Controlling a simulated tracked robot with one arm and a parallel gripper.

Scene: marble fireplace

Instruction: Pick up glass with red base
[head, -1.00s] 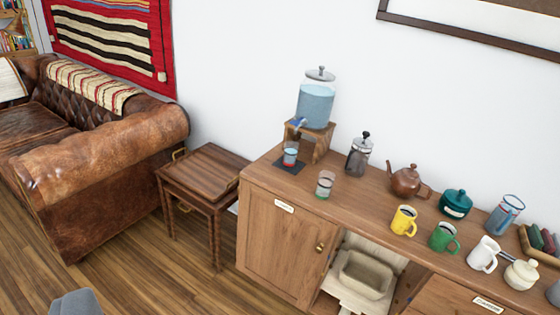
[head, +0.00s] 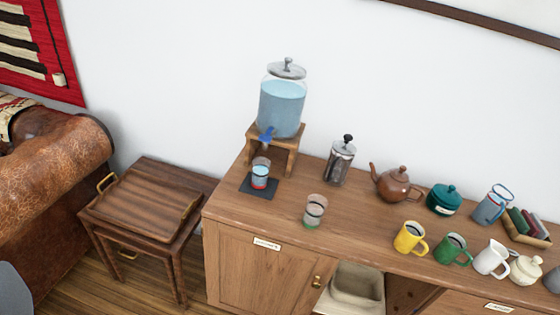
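The glass with red base (head: 260,173) stands upright on a small dark mat (head: 259,189) at the left end of the wooden sideboard. It is clear, with a red band low down and pale blue in it. It sits under the blue tap of the water dispenser (head: 282,108). A second clear glass with a green base (head: 314,211) stands to its right and nearer the front edge. My gripper is not in view.
A French press (head: 340,163), brown teapot (head: 397,186), teal pot (head: 443,200) and several mugs (head: 409,239) stand to the right on the sideboard (head: 240,217). A dark wooden side table (head: 150,198) and leather sofa (head: 55,180) are at left.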

